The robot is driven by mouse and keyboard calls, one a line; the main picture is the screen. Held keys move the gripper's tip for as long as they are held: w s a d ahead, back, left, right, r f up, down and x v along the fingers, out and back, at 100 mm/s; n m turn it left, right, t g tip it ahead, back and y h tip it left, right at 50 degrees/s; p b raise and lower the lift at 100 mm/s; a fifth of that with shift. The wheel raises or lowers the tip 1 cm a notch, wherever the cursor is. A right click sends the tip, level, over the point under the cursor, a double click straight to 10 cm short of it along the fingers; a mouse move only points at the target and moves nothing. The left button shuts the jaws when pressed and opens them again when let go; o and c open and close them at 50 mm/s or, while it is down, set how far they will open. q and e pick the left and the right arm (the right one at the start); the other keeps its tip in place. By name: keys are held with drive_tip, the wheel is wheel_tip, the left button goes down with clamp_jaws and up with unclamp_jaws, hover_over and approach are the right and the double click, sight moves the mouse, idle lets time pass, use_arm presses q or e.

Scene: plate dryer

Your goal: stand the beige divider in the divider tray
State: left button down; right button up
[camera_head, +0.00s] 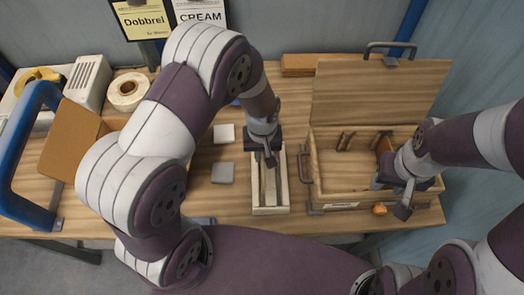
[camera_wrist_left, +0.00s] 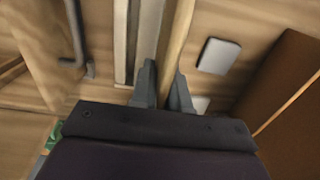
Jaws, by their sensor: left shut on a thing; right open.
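My left gripper (camera_head: 268,158) reaches down over the far end of a narrow pale tray (camera_head: 271,211), which I take for the divider tray. In the left wrist view, its fingers (camera_wrist_left: 163,92) are shut on a long, thin beige strip, the beige divider (camera_wrist_left: 176,35), which runs between them. The tray's pale wall (camera_wrist_left: 121,40) shows beside it in that view. The divider's lower edge is hidden, so I cannot tell whether it touches the tray floor. My right gripper (camera_head: 402,203) is open and empty at the wooden box's front right.
The open wooden box (camera_head: 335,189) with raised lid (camera_head: 375,95) stands right of the tray. Two flat squares, light (camera_head: 224,133) and grey (camera_head: 222,172), lie left of the tray. A tape roll (camera_head: 127,91) stands back left.

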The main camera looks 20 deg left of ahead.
use_arm(q)
drive_tip(key=shift+w+r, duration=0.1)
drive_tip(key=shift+w, duration=0.05)
drive_tip(key=f+b, duration=0.1)
drive_tip(key=s+f+b, duration=0.1)
drive_tip(key=shift+s+f+b, duration=0.2)
drive_tip(key=shift+f+b, duration=0.05)
drive_tip(key=shift+b, duration=0.05)
drive_tip(key=shift+w+f+b, duration=0.1)
drive_tip(key=shift+f+b, duration=0.25)
drive_tip(key=shift+f, duration=0.05)
drive_tip(key=shift+s+f+b, duration=0.4)
drive_tip(key=shift+f+b, duration=0.45)
drive_tip(key=shift+b, duration=0.1)
drive_tip(key=shift+f, duration=0.25)
drive_tip(key=shift+w+f, duration=0.15)
drive_tip(key=shift+w, duration=0.1)
use_arm(e)
drive_tip(key=f, duration=0.1)
drive_tip(key=s+f, duration=0.1)
drive_tip(key=f, duration=0.2)
drive_tip(key=shift+s+f, duration=0.25)
drive_tip(key=shift+f, duration=0.15)
